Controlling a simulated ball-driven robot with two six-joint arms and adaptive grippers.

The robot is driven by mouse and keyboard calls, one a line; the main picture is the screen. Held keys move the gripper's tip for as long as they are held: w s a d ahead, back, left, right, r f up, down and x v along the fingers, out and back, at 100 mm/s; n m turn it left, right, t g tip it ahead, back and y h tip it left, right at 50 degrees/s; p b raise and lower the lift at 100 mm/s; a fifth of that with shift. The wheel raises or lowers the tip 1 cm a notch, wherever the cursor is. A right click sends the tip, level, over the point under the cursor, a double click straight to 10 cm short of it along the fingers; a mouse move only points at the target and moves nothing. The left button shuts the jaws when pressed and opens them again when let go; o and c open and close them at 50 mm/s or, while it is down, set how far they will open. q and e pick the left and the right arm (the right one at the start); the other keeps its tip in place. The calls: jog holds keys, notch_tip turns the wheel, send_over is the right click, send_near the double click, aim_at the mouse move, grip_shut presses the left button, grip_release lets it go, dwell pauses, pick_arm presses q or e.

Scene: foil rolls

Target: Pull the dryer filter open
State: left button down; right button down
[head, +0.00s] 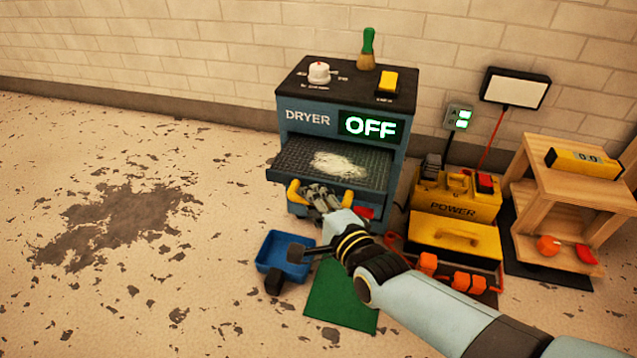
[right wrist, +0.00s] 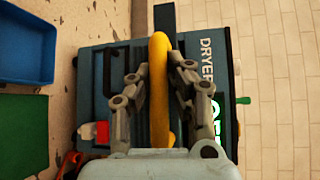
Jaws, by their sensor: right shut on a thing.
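The dryer (head: 345,100) is a blue-grey box with a dark top, and its panel reads OFF. The filter (head: 285,166), a dark mesh tray with pale lint (head: 340,165) on it, sticks out of the dryer's front. A yellow handle (head: 294,192) runs along the filter's front. My right gripper (head: 322,194) is shut on the handle and hides its middle. In the right wrist view the yellow handle (right wrist: 159,95) stands between the fingers of my right gripper (right wrist: 159,62). My left gripper is not in view.
A blue tray (head: 284,256) and a green mat (head: 341,300) lie on the floor below the dryer. A yellow power box (head: 455,203) and a wooden stand (head: 560,190) are to the right. A green-handled brush (head: 367,48) stands on the dryer. The floor at left is clear.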

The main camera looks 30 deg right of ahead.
jog(key=shift+s+f, duration=0.15)
jog(key=shift+f, duration=0.1)
jog(key=c, duration=1.4)
grip_release()
jog(key=shift+o, duration=0.8)
jog(key=shift+r, duration=0.1)
jog(key=s+r, duration=0.1)
jog(key=s, duration=1)
jog(key=shift+s+a+r, duration=0.3)
jog(key=shift+a+r, duration=0.1)
jog(key=shift+r, duration=0.1)
